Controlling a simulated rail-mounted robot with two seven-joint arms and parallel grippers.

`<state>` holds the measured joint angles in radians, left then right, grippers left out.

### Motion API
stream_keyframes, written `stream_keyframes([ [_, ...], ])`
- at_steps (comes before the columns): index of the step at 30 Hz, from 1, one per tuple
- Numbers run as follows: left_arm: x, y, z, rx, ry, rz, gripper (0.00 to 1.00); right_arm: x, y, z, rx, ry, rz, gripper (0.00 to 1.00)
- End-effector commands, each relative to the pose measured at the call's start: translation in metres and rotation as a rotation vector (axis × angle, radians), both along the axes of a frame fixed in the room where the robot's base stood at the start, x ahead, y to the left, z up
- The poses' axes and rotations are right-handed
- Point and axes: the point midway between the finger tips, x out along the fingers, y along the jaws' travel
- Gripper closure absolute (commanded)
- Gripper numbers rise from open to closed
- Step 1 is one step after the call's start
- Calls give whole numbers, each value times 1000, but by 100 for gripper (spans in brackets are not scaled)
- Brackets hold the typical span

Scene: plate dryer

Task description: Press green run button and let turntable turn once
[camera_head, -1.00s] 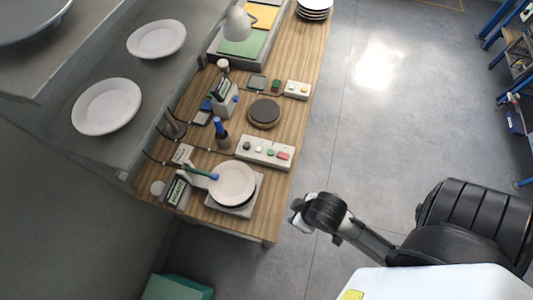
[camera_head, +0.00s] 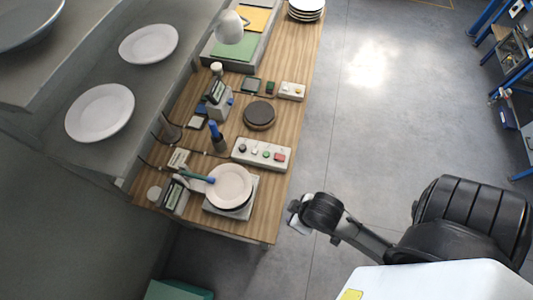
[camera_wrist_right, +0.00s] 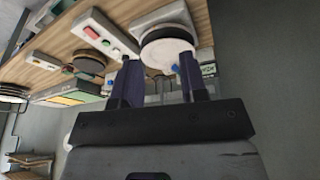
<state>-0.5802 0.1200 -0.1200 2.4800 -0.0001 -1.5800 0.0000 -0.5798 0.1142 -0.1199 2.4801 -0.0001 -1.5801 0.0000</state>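A white control box (camera_head: 240,152) lies on the wooden bench with a green button (camera_head: 267,154), a red button (camera_head: 280,157) and other buttons. The green button also shows in the right wrist view (camera_wrist_right: 106,43). A white plate (camera_head: 231,185) rests on a dark round part over a pale square base (camera_head: 240,212), below the box in the head view. A blue-green nozzle (camera_head: 200,178) reaches over its edge. My right gripper (camera_head: 295,216) is off the bench's right edge, apart from box and plate. Its fingers are open and empty in the wrist view (camera_wrist_right: 158,72). My left gripper is not in view.
A dark brown disc (camera_head: 260,114) and a smaller button box (camera_head: 292,91) lie farther back. A display unit (camera_head: 174,195) and a blue-topped bottle (camera_head: 217,136) stand left of the plate and box. Plates (camera_head: 149,44) sit on the left shelf.

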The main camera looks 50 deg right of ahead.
Motion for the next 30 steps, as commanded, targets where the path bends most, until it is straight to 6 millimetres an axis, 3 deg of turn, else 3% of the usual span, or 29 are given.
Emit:
stream_keyframes([
  [12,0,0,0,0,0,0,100,0,-1,0,-3,1,2,100],
  [30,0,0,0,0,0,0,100,0,-3,0,-10,1,6,100],
])
